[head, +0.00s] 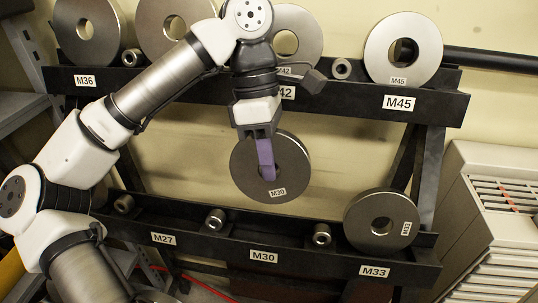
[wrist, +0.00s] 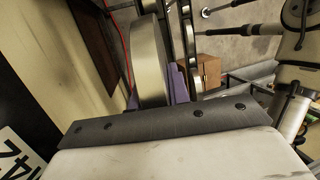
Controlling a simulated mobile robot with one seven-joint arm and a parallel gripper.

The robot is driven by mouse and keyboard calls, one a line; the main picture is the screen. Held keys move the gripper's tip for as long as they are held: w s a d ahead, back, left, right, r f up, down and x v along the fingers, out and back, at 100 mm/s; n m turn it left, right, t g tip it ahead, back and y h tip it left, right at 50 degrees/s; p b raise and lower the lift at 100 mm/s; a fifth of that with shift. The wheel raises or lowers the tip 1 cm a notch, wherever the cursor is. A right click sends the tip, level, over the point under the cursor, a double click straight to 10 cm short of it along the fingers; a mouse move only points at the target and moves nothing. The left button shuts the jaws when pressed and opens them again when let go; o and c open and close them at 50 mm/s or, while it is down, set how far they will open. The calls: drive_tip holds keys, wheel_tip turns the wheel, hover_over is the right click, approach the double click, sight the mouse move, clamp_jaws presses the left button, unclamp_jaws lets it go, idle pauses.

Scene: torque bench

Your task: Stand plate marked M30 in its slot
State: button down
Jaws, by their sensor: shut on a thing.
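My gripper (head: 266,158) is shut on the plate marked M30 (head: 244,178), a grey steel disc with a centre hole. A purple finger lies across the front of the disc from its top edge to the hole. The plate hangs upright above the lower rail, clear of it. The M30 slot is on the lower rail, above the M30 label (head: 263,256), between a spacer (head: 215,219) and another spacer (head: 322,234). In the wrist view the plate (wrist: 150,60) shows edge-on beside a purple finger (wrist: 180,86).
The M33 plate (head: 359,215) stands at the right of the lower rail. The M45 plate (head: 376,47) and other plates stand on the upper rail (head: 330,98), behind and above my gripper. The M27 place (head: 164,238) on the lower rail is empty. A grey cabinet (head: 470,170) stands at right.

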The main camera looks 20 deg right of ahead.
sight(268, 203)
drive_tip(key=shift+w+a+f+b+x, duration=0.1)
drive_tip(key=shift+w+a+b+x, duration=0.1)
drive_tip(key=shift+b+x, duration=1.05)
drive_tip(key=shift+w+a+f+b+x, duration=0.1)
drive_tip(key=shift+w+a+b+x, duration=0.1)
drive_tip(key=shift+b+x, duration=1.1)
drive_tip(key=shift+w+a+b+x, duration=0.2)
drive_tip(key=shift+b+x, duration=0.75)
drive_tip(key=shift+x, duration=0.6)
drive_tip(key=shift+f+b, duration=0.3)
drive_tip(key=shift+f, duration=0.05)
drive_tip(key=c, duration=1.3)
unclamp_jaws()
drive_tip(key=shift+c, duration=0.2)
drive_tip(key=shift+o, duration=0.5)
drive_tip(key=shift+f, duration=0.1)
drive_tip(key=p+v, duration=0.1)
drive_tip(key=v, duration=1.3)
drive_tip(key=shift+p, duration=0.35)
drive_tip(key=shift+s, duration=0.1)
